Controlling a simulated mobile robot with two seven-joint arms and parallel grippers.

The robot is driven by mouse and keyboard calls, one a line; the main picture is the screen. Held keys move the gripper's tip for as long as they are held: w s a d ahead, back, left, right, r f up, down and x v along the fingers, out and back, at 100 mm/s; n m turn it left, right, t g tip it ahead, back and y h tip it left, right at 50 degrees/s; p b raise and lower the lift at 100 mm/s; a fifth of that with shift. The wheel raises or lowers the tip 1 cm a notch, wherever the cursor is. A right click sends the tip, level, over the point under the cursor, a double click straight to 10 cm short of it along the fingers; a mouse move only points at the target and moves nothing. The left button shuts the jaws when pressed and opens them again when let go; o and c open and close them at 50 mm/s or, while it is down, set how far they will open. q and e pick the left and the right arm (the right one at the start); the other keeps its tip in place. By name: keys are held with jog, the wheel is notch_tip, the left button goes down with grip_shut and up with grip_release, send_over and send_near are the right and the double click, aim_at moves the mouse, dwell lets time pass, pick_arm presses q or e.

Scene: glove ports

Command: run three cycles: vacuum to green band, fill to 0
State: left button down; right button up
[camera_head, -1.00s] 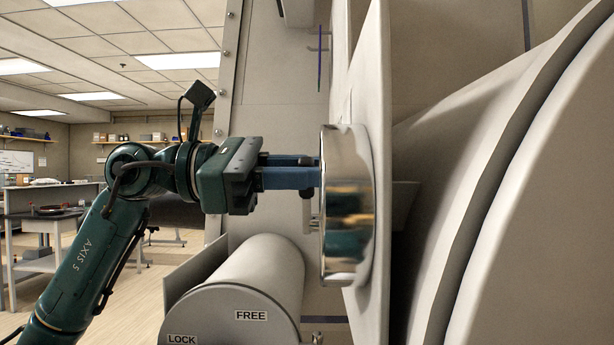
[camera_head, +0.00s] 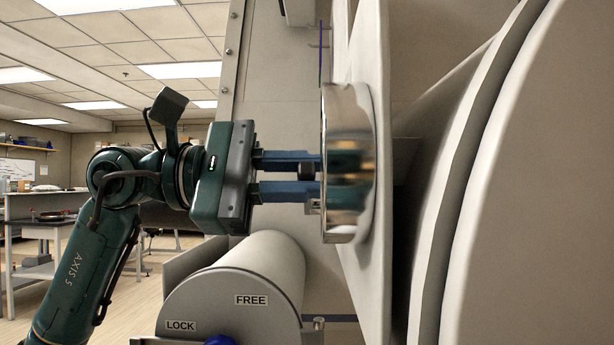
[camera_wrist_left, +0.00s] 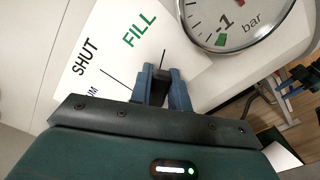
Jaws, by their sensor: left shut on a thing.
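My left gripper (camera_head: 312,178) is shut on a dark valve handle (camera_head: 306,171) beside the white panel (camera_head: 372,215). In the left wrist view the fingers (camera_wrist_left: 165,82) close around the dark handle (camera_wrist_left: 160,86). The dial plate (camera_wrist_left: 105,50) there reads SHUT and a green FILL, with a partly hidden label ending in "UM". The handle sits below the FILL mark; its exact setting is unclear. The pressure gauge (camera_wrist_left: 243,22) shows "-1", "bar" and a green band (camera_wrist_left: 221,40); no needle is discernible. In the head view the gauge's chrome case (camera_head: 343,190) is edge-on.
A grey cylinder (camera_head: 235,295) labelled FREE and LOCK, with a blue knob (camera_head: 219,341), lies below the gripper. A large pale rounded body (camera_head: 530,190) fills the right. Tables (camera_head: 45,220) stand far behind on the left.

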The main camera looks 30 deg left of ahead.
dwell(0.4)
pick_arm(q)
jog(key=c, duration=1.3)
grip_release()
pick_arm(e)
jog(key=shift+r, duration=0.1)
pick_arm(q)
jog(key=shift+b+v, duration=1.15)
jog(key=shift+v, duration=5.45)
pick_arm(e)
jog(key=shift+w+a+f+n, duration=0.1)
jog(key=shift+a+f+n, duration=0.15)
jog(key=shift+f, duration=0.45)
jog(key=shift+w+a+f+n, duration=0.1)
jog(key=shift+a+f+n, duration=0.15)
jog(key=shift+f, duration=0.45)
